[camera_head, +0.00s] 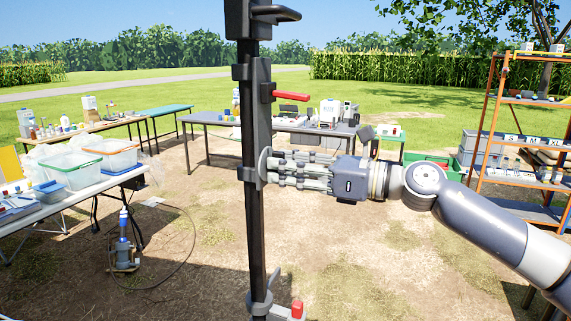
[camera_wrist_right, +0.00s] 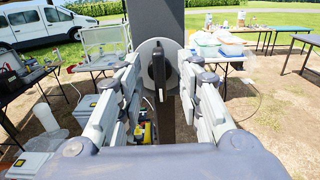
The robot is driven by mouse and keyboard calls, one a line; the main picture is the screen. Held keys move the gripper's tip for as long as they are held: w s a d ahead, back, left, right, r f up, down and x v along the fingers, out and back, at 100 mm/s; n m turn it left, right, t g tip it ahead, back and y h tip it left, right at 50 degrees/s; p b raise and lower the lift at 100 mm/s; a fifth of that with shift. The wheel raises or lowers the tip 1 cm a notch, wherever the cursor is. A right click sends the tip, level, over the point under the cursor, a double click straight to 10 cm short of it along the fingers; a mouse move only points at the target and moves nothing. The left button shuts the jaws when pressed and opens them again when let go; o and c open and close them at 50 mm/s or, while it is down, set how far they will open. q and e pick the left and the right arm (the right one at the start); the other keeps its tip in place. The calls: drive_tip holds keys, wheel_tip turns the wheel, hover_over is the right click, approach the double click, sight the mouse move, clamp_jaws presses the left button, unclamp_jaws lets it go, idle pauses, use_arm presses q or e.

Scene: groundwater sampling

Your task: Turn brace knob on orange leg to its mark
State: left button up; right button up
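A dark grey upright leg (camera_head: 256,120) stands in the middle of the head view; I see no orange on it. A round grey knob plate (camera_head: 263,165) sits on its side at mid height. In the right wrist view the knob (camera_wrist_right: 158,70) shows as a black upright grip bar on a round grey disc. My right gripper (camera_head: 272,169) reaches in from the right, its fingertips at the disc. In the wrist view its fingers (camera_wrist_right: 160,66) are spread on both sides of the bar, with gaps visible. I cannot make out a mark. My left gripper is out of view.
A red lever (camera_head: 291,96) sticks out of the leg above the gripper, and a red part (camera_head: 297,309) shows low down. A blue pump (camera_head: 123,245) with a hose stands on the ground at left. Tables with clear bins (camera_head: 70,172) and an orange shelf rack (camera_head: 480,150) stand farther off.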

clamp_jaws()
drive_tip(key=shift+r+n+b, duration=0.1)
drive_tip(key=shift+n+b, duration=7.25)
drive_tip(key=shift+n, duration=1.85)
